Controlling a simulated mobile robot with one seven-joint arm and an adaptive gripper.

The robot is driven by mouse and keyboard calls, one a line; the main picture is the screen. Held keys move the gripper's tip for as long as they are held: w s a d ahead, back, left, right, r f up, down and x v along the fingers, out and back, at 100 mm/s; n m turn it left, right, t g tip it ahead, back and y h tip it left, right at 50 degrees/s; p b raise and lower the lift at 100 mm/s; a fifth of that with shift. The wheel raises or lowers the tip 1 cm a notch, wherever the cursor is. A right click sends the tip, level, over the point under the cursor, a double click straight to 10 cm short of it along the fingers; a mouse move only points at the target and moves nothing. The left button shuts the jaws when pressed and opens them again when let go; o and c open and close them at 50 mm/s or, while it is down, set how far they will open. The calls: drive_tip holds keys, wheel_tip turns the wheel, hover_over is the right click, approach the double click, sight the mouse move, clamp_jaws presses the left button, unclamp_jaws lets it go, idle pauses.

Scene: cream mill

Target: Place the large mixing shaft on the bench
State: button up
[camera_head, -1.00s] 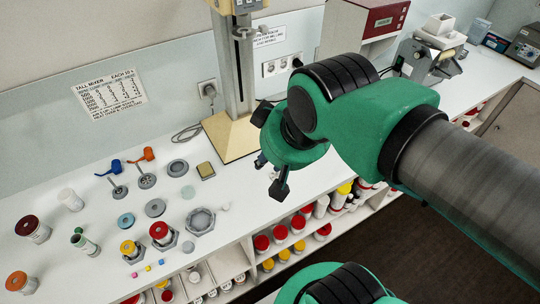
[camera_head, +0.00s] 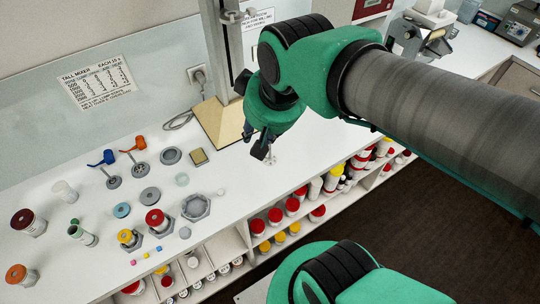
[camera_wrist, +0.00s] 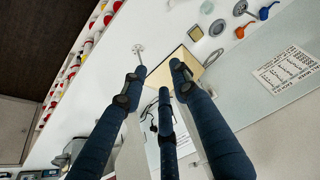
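A slim pale metal shaft with a small flat head, which looks like the large mixing shaft, shows at the bench (camera_head: 325,130) just below my gripper (camera_head: 258,143). In the head view only its lower end (camera_head: 271,158) is visible. In the wrist view the shaft (camera_wrist: 138,49) stands just beyond the left fingertip, and its other end is hidden. My gripper (camera_wrist: 160,76) points down with its dark blue fingers spread apart and nothing clearly clamped between them. I cannot tell whether a finger touches the shaft.
The tall mixer's beige base (camera_head: 218,122) and column stand close behind my gripper. Blue (camera_head: 106,158) and orange (camera_head: 134,145) handled tools, jars and discs crowd the left bench. Shelves of red- and yellow-lidded jars (camera_head: 275,215) run below the front edge. Bench right of my gripper is clear.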

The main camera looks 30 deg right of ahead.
drive_tip(key=w+d+f+m+g+p, duration=0.25)
drive_tip(key=w+d+f, duration=0.4)
drive_tip(key=w, duration=0.45)
drive_tip(key=w+d+f+p, duration=0.1)
drive_tip(key=w+d+f, duration=0.1)
drive_tip(key=f, duration=0.2)
drive_tip(key=w+d+f+g+p, duration=0.1)
drive_tip(key=d+f, duration=0.1)
drive_tip(key=f, duration=0.3)
drive_tip(key=w+d+f+g, duration=0.1)
drive_tip(key=w+d+f, duration=0.1)
drive_tip(key=d+f, duration=0.1)
drive_tip(key=shift+w+f+m+p, duration=0.35)
drive_tip(key=shift+f+p, duration=0.05)
drive_tip(key=shift+f, duration=0.45)
drive_tip(key=shift+d+f, duration=0.2)
drive_tip(key=shift+f, duration=0.35)
wheel_tip(320, 180, down, 9)
drive_tip(key=shift+r, duration=0.2)
